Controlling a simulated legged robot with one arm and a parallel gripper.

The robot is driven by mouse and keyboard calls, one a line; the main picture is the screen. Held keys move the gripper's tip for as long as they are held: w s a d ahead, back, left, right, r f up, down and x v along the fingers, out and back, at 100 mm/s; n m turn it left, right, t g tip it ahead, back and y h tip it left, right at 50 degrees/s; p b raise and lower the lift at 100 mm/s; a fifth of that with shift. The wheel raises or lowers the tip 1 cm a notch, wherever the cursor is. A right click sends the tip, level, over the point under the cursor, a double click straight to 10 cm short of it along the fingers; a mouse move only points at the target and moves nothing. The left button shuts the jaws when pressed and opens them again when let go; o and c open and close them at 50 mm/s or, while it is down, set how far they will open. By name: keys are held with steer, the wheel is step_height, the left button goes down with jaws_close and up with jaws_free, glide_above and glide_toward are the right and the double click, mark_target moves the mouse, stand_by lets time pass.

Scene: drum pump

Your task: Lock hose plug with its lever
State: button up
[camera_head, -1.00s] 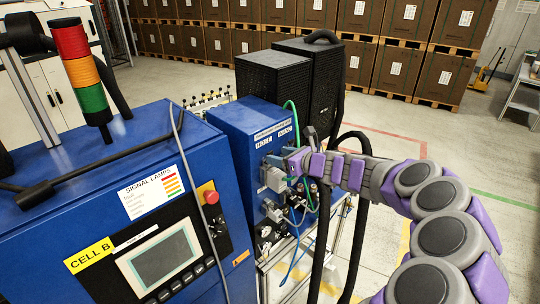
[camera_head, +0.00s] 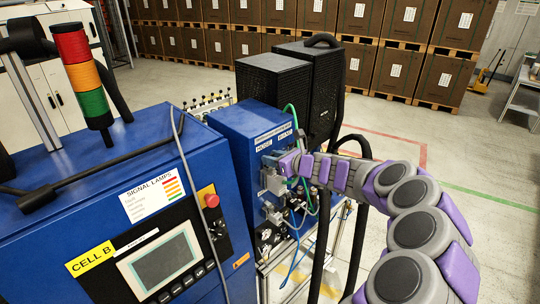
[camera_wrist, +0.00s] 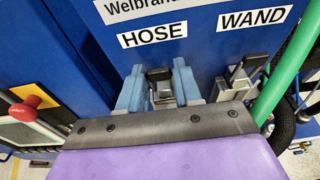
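The blue pump box (camera_head: 245,125) carries the labels HOSE (camera_wrist: 153,35) and WAND (camera_wrist: 255,18). Under the HOSE label, a black-tipped lever (camera_wrist: 159,75) stands between the two blue-grey fingers of my gripper (camera_wrist: 158,88). The fingers are apart, one on each side of the lever; whether either touches it I cannot tell. A second black-tipped lever (camera_wrist: 246,70) is under the WAND label, to the right of the fingers. In the head view my gripper (camera_head: 273,170) is at the box's front face. The hose plug cannot be made out; my wrist hides the area below the levers.
A green hose (camera_wrist: 290,70) rises close on the right of my wrist. A blue control cabinet (camera_head: 60,185) with a red button (camera_head: 211,200) stands to the left. Black hoses (camera_head: 322,225) hang to the right of the box; open floor lies beyond.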

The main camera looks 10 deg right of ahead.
steer(key=shift+c, duration=1)
steer(key=shift+s+d+f+t+y+b, duration=0.2)
steer(key=shift+t+y+b, duration=0.3)
steer(key=shift+b, duration=1.7)
steer(key=shift+s+d+f+t+y+b, duration=0.1)
steer(key=shift+s+f+t+y+b, duration=0.35)
steer(key=shift+b, duration=1.7)
steer(key=shift+w+r, duration=0.25)
steer(key=shift+r, duration=0.1)
steer(key=o, duration=0.8)
steer(key=p+v, duration=0.1)
steer(key=v, duration=0.2)
steer(key=r+p+v, duration=0.1)
steer(key=v, duration=0.2)
steer(key=p+v, duration=0.1)
steer(key=v, duration=0.3)
steer(key=shift+s+r+p, duration=0.1)
steer(key=shift+r+p, duration=0.1)
steer(key=shift+p, duration=0.2)
